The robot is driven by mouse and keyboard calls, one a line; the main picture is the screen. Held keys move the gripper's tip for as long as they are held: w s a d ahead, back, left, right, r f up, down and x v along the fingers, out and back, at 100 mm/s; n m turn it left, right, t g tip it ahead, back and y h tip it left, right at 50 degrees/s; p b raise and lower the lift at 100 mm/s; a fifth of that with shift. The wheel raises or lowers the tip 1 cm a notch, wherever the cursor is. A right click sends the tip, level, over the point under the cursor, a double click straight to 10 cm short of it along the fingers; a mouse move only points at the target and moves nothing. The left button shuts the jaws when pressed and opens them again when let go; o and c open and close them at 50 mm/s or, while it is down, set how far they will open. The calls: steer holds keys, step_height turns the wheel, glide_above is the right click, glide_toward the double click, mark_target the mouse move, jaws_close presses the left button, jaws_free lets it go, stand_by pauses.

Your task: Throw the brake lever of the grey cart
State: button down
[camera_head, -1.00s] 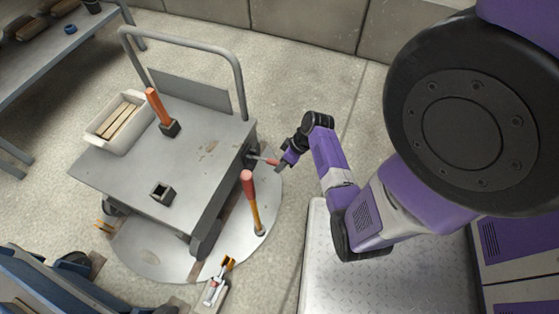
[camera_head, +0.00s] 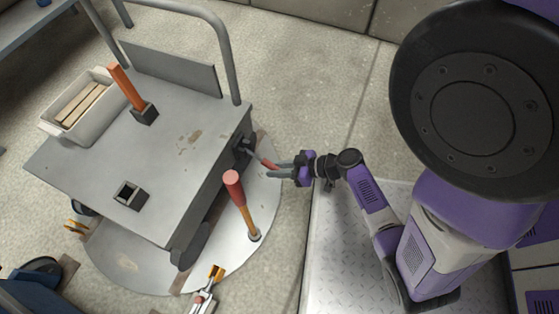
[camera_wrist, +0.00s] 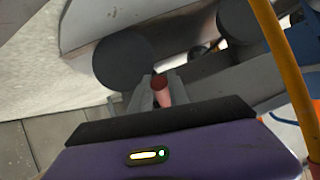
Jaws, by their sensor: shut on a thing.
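The grey cart (camera_head: 165,165) stands on a round metal plate, its flat deck seen from above in the head view. Its brake lever (camera_head: 267,162), a thin bar with a red grip, sticks out from the cart's right side. My gripper (camera_head: 277,168) is at the grip's outer end, fingers pointing left towards the cart. In the wrist view, the red grip (camera_wrist: 161,92) lies between the fingers of my gripper (camera_wrist: 154,93), which are shut on it. Dark cart wheels show beyond it. The lever's pivot is hard to make out.
A tall red-topped orange lever (camera_head: 240,200) rises from the round plate (camera_head: 262,190) close to my gripper. A toggle clamp (camera_head: 207,290) sits at the plate's front. The deck holds a bin (camera_head: 57,128) and an orange post (camera_head: 127,88).

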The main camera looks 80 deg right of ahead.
steer(key=shift+w+f, duration=0.1)
stand_by(0.4)
steer(key=c, duration=1.3)
jaws_free()
steer(key=shift+o, duration=0.2)
steer(key=p+v, duration=0.2)
steer(key=v, duration=0.5)
steer(key=shift+s, duration=0.4)
